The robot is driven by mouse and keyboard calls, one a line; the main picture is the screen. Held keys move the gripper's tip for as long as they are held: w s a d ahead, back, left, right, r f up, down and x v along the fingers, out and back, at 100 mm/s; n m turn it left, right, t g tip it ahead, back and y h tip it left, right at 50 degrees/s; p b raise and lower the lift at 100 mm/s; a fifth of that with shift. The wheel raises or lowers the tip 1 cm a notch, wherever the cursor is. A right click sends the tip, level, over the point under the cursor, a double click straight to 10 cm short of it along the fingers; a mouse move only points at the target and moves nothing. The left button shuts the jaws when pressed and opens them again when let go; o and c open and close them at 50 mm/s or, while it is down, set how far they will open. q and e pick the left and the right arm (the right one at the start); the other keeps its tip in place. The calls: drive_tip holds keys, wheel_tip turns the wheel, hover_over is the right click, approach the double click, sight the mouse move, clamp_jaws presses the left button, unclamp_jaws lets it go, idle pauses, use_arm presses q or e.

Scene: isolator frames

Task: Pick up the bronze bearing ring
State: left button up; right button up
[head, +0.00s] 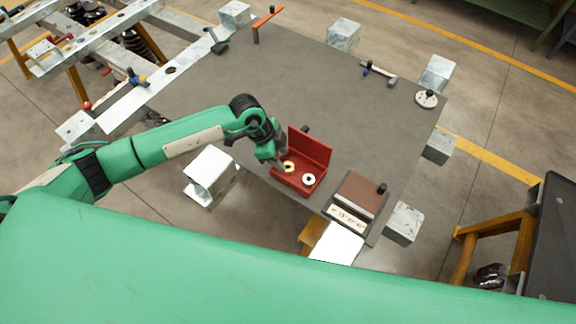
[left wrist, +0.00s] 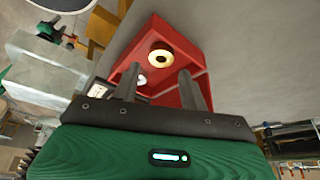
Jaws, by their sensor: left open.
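The bronze bearing ring (head: 289,167) lies in a red open box (head: 325,152) on the grey table. In the left wrist view the bronze ring (left wrist: 161,56) shows just beyond and between my fingertips, with a dark centre. A white or silvery ring (head: 309,179) lies in the same box, to the right of it; it also shows in the left wrist view (left wrist: 142,80). My left gripper (head: 281,160) is at the box's left side, close to the bronze ring. In the left wrist view its two fingers (left wrist: 160,80) stand apart with nothing between them. My right gripper is not in view.
The grey table (head: 230,90) is mostly clear behind the box. A brown-topped block (head: 358,194) with a black knob stands right of the box. A white round piece (head: 427,99) and a hammer-like tool (head: 379,73) lie toward the far right edge. A metal frame (head: 120,65) stands left.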

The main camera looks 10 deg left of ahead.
sight(288, 166)
use_arm(q)
drive_tip(key=p+x, duration=0.1)
drive_tip(key=x, duration=0.3)
drive_tip(key=shift+a+f, duration=0.1)
drive_tip(key=shift+f, duration=0.05)
drive_tip(key=shift+c, duration=0.4)
drive_tip(key=c, duration=0.7)
drive_tip(key=shift+w, duration=0.1)
